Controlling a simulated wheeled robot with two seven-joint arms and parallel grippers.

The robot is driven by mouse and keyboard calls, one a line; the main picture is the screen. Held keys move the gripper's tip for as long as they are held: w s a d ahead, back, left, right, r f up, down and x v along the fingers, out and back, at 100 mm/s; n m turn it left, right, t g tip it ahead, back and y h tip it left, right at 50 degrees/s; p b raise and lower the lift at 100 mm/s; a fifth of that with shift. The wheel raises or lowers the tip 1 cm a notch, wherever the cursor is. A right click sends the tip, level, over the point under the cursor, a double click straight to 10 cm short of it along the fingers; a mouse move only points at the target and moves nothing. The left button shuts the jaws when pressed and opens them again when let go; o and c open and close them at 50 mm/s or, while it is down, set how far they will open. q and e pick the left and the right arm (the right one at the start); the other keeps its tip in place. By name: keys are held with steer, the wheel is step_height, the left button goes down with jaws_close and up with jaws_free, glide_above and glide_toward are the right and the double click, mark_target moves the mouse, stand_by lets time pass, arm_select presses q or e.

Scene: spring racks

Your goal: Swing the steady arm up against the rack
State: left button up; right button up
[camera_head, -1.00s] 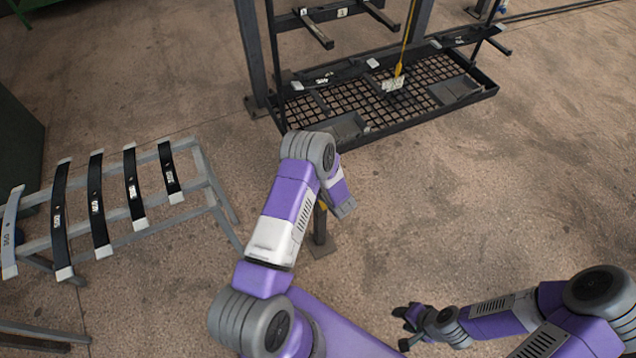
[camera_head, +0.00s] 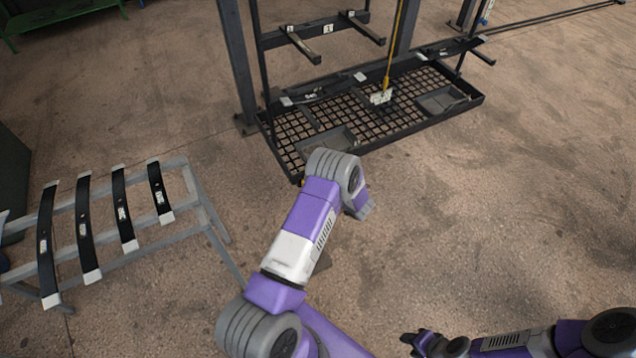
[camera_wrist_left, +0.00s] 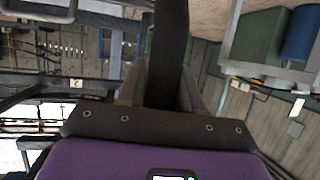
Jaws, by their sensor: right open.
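The rack (camera_head: 237,70) stands at the top of the head view, with dark posts and prongs above a mesh tray (camera_head: 292,165). I cannot single out the steady arm with certainty. In the left wrist view a dark bar (camera_wrist_left: 168,45) runs between the grey fingers of my left gripper (camera_wrist_left: 167,85), which close in on both its sides; it may be the steady arm. In the head view my left forearm hides that gripper's fingertips and the bar. My right gripper (camera_head: 412,342) is open and empty at the bottom, over bare floor.
A grey stand (camera_head: 200,195) at the left bears several dark leaf springs (camera_head: 120,205) with pale ends. A yellow rod (camera_head: 393,50) with a white labelled piece (camera_head: 381,97) hangs over the tray. Floor at right is clear.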

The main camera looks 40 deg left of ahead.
arm_select(q)
steer(key=o, duration=0.4)
steer(key=shift+w+d, duration=0.1)
steer(key=shift+w, duration=0.25)
steer(key=shift+c, duration=0.2)
steer(key=shift+s, duration=0.1)
steer(key=v, duration=0.7)
steer(key=shift+d+r+p, duration=0.2)
steer(key=shift+d+p, duration=0.1)
steer(key=shift+p, duration=0.1)
